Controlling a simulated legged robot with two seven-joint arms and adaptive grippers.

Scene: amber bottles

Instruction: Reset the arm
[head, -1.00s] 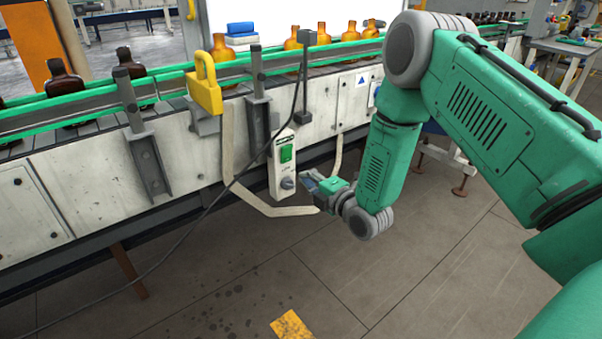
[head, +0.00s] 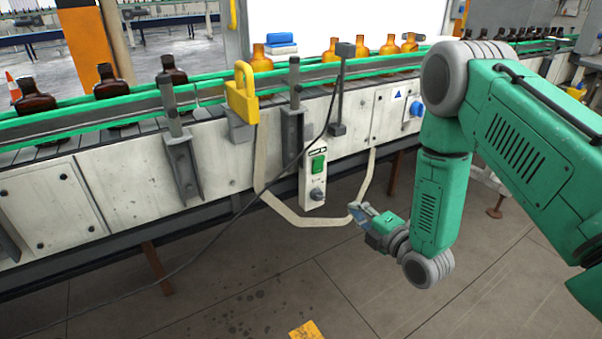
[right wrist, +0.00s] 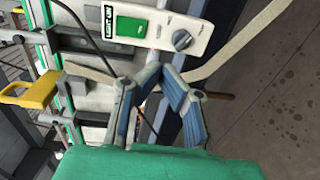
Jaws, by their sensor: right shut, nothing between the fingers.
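My right arm comes in from the right in the head view and hangs down in front of the conveyor. My right gripper (head: 361,213) is at its lower end, to the right of and below a white control box (head: 313,176). In the right wrist view my right gripper (right wrist: 158,72) has its blue-padded fingers brought together at the tips, with nothing between them. There the control box (right wrist: 160,27) with its green switch and grey knob lies beyond the fingertips, apart from them. My left gripper is not in view.
A conveyor (head: 140,160) with green rails runs across, carrying dark bottles (head: 110,82) and amber bottles (head: 262,58). A yellow padlock-shaped part (head: 242,93) sits on its front edge. A dark cable hangs past the box. The floor (head: 260,290) in front is open, with a yellow mark.

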